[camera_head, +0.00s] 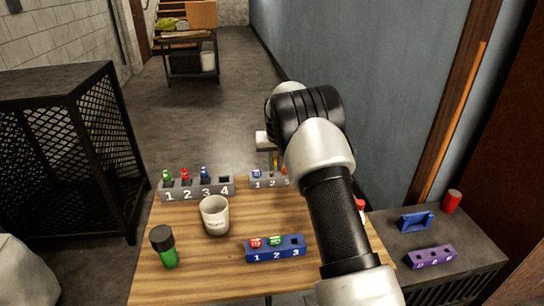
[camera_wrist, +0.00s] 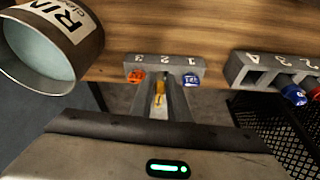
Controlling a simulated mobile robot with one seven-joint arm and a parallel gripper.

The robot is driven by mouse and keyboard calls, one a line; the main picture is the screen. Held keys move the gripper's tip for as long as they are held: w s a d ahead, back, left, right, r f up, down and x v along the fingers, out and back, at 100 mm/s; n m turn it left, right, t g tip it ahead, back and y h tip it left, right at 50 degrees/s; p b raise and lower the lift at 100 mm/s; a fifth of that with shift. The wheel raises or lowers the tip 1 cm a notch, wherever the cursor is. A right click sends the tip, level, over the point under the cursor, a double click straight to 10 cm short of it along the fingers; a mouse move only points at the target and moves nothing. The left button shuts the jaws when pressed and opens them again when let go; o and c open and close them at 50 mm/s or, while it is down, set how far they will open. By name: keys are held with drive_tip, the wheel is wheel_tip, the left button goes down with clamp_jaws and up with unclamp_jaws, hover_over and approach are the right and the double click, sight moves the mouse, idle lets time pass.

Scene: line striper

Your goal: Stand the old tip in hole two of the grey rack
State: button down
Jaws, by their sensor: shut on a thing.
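A small grey rack (camera_head: 268,183) stands at the table's far edge. It also shows upside down in the wrist view (camera_wrist: 183,63), numbered 1 to 3. A blue tip (camera_wrist: 190,79) is at hole one and an orange-red tip (camera_wrist: 136,77) at hole three. My gripper (camera_wrist: 164,100) is shut on a yellow-orange tip (camera_wrist: 159,91), lined up with hole two between those tips. I cannot tell whether its lower end is inside the hole. In the head view my arm hides part of this rack and most of the gripper.
A four-hole grey rack (camera_head: 198,189) stands to the left, with hole four empty. A white cup (camera_head: 215,216), a green bottle (camera_head: 164,247) and a blue rack (camera_head: 275,250) are nearer. A purple rack (camera_head: 432,257), blue stand (camera_head: 416,222) and red can (camera_head: 452,201) are on the right bench.

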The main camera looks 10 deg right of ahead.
drive_tip(key=w+r+n+t, duration=0.1)
drive_tip(key=w+r, duration=0.1)
drive_tip(key=w, duration=0.2)
drive_tip(key=shift+s+a+f+b, duration=0.2)
drive_tip(key=shift+f+b, duration=0.7)
drive_tip(key=shift+f, duration=0.45)
drive_tip(key=shift+s+a+f+b, duration=0.15)
drive_tip(key=shift+f+b, duration=0.7)
drive_tip(key=shift+f, duration=0.5)
drive_tip(key=shift+w+f+b, duration=0.1)
drive_tip(key=shift+f+b, duration=0.35)
drive_tip(key=shift+f, duration=0.25)
drive_tip(key=shift+f, duration=0.25)
drive_tip(key=shift+r, duration=0.25)
drive_tip(key=shift+r, duration=0.55)
drive_tip(key=shift+y, duration=0.3)
drive_tip(key=shift+f, duration=0.8)
idle(1.6)
drive_tip(key=shift+r, duration=0.25)
